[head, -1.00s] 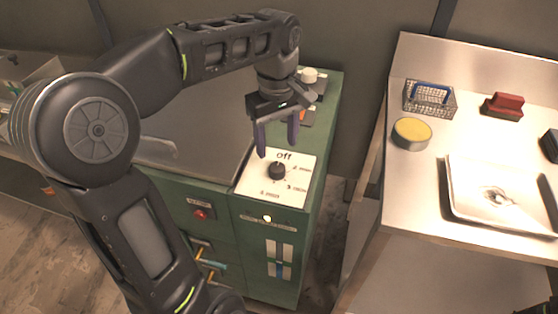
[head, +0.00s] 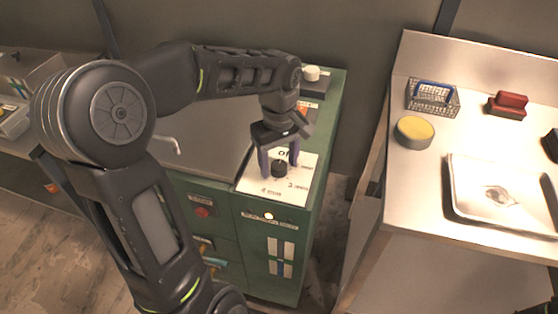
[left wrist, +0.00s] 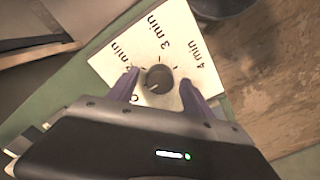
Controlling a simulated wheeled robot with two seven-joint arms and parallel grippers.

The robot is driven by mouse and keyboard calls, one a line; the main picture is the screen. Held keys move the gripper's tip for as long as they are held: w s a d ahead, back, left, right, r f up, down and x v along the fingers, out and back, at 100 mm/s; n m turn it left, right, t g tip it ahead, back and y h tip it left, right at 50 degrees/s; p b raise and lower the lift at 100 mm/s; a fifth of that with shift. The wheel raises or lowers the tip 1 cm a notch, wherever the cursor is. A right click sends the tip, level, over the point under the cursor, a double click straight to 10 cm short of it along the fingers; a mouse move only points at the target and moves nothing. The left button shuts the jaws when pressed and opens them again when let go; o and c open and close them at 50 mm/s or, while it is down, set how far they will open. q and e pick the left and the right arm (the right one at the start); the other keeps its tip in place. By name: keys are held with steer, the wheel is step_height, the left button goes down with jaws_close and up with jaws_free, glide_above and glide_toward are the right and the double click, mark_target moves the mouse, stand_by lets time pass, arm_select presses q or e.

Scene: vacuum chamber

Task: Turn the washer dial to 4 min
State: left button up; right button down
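The black washer dial (head: 279,170) sits on a white label plate (head: 298,184) on top of the green cabinet. It also shows in the left wrist view (left wrist: 159,78), where "3 min" and "4 min" can be read on the plate and the "off" label is mostly hidden. A pale mark on the knob seems to face the gripper side, away from "3 min" and "4 min". My left gripper (head: 279,164) is open over the plate, its purple fingers (left wrist: 159,90) on either side of the dial with gaps visible. My right gripper is not in view.
A red button (head: 203,212) and a lit lamp (head: 269,216) are on the cabinet front. A white knob (head: 312,73) stands at its back. On the steel table at right are a wire basket (head: 432,98), a yellow-topped round tin (head: 414,133), a red-handled block (head: 507,104) and a tray (head: 452,207).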

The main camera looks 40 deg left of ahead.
arm_select(q)
jaws_close()
stand_by(0.4)
